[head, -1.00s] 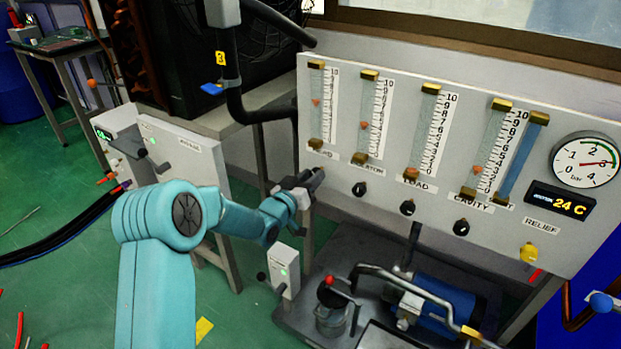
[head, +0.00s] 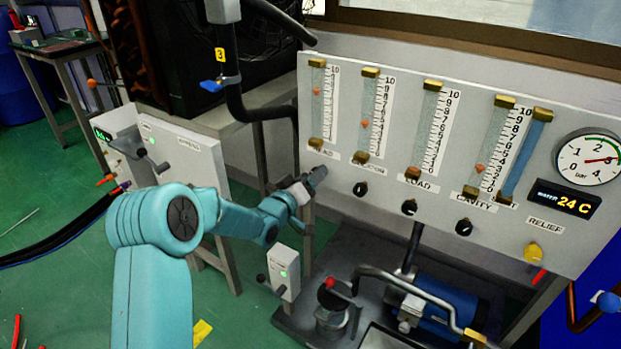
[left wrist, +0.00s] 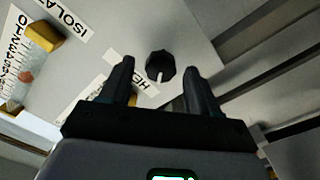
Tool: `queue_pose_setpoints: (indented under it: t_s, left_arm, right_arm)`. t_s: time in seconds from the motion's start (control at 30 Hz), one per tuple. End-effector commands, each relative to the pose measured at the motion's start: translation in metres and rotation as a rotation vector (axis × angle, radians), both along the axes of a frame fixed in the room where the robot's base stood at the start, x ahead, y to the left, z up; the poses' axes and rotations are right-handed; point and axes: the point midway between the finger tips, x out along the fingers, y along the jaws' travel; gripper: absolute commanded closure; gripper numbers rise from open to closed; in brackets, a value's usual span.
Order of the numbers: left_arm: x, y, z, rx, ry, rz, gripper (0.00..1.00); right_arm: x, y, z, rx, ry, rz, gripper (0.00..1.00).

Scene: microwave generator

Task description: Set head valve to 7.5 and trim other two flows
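The flow panel (head: 440,215) has several upright tubes with orange floats. The head tube's float (head: 316,91) is high, around 7 to 8 on its scale. The second tube's float (head: 365,124) is near mid-scale, the load float (head: 415,170) is at the bottom, and the cavity float (head: 480,168) is low. My left gripper (head: 318,176) is at the panel below the head tube and hides the head knob in the head view. In the left wrist view the black head knob (left wrist: 160,66) shows between the open fingers, with gaps on both sides. My right gripper is not in view.
Black knobs for the second tube (head: 360,189), load (head: 409,207) and cavity (head: 464,227) sit to the right. A yellow relief knob (head: 533,252) and a pressure gauge (head: 588,160) are farther right. Pipes and a blue motor (head: 440,305) stand below the panel.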

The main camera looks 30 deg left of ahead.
Motion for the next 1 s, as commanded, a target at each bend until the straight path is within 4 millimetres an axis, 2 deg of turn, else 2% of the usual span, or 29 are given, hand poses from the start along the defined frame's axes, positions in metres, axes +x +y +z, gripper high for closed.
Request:
queue_pose_setpoints:
  t_s: [0.23,0.37,0.47,0.8,1.0]
  left_arm:
    - [-0.001,0.000,0.000,0.001,0.000,0.000,0.39]
    - [-0.010,0.001,0.001,0.001,0.002,0.001,0.39]
    - [-0.029,0.001,0.002,0.000,0.003,0.002,0.39]
    - [-0.119,0.001,0.002,0.000,0.003,0.003,0.39]
    - [-0.152,0.001,0.000,0.001,0.001,0.003,0.39]
  right_arm:
    - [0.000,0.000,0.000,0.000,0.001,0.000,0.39]
    - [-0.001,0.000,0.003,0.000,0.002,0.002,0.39]
    - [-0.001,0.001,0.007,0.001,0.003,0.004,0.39]
    - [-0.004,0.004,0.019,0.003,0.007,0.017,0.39]
    - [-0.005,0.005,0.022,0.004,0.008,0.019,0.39]
